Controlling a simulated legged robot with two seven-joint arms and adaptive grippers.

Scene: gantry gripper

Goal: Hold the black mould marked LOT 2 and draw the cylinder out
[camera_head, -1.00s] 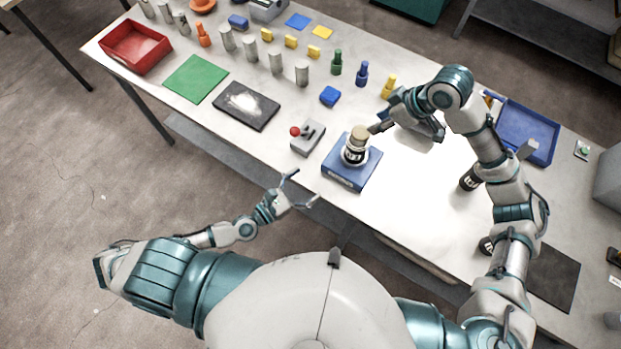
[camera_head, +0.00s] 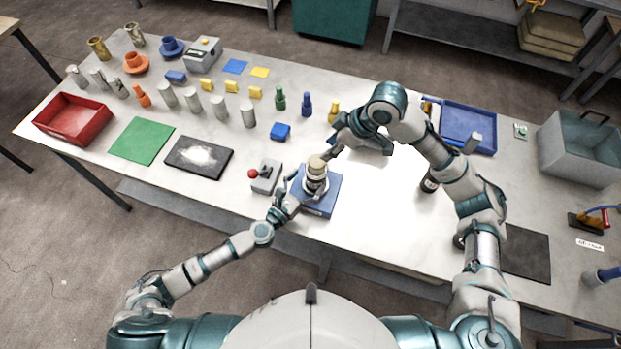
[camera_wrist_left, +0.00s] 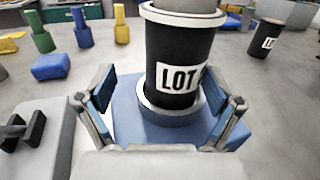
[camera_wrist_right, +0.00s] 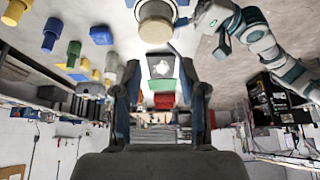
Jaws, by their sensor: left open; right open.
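The black mould (camera_head: 315,186) stands upright on a blue base (camera_head: 325,206). In the left wrist view the mould (camera_wrist_left: 178,55) shows a white label reading LOT; its number is cut off or unclear. A pale cylinder (camera_head: 317,164) sticks out of its top; it also shows in the right wrist view (camera_wrist_right: 156,24). My left gripper (camera_wrist_left: 168,100) is open, with its fingers on either side of the mould low down, apparently not closed on it. My right gripper (camera_wrist_right: 164,85) is open and empty, just beyond the mould at about the cylinder's height.
A grey box with a red knob (camera_head: 265,177) stands left of the base. Another black mould (camera_wrist_left: 266,38) stands to the right, partly behind my right arm in the head view. Several bottles and grey cylinders stand farther back. The table front right of the base is clear.

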